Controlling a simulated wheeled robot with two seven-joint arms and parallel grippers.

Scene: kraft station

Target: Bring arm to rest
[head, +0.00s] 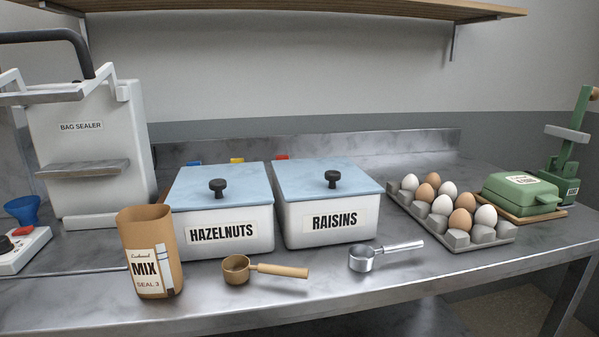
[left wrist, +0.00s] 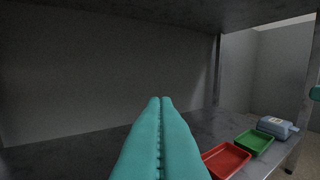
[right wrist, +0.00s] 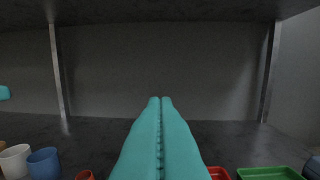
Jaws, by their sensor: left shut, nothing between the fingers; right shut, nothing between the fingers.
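My left gripper (left wrist: 161,100) shows in the left wrist view with its teal fingers pressed together and nothing between them. My right gripper (right wrist: 161,100) shows in the right wrist view, also shut and empty. Both point at the space under the steel table, above a lower shelf. Neither gripper nor arm shows in the head view. A teal piece shows at the right edge of the left wrist view and another at the left edge of the right wrist view.
On the table (head: 330,285) stand a kraft MIX bag (head: 152,225), lidded HAZELNUTS (head: 222,250) and RAISINS (head: 335,238) bins, two scoops, an egg tray (head: 459,242) and a bag sealer (head: 85,150). Below are red (left wrist: 228,160) and green (left wrist: 254,142) trays and cups (right wrist: 43,163).

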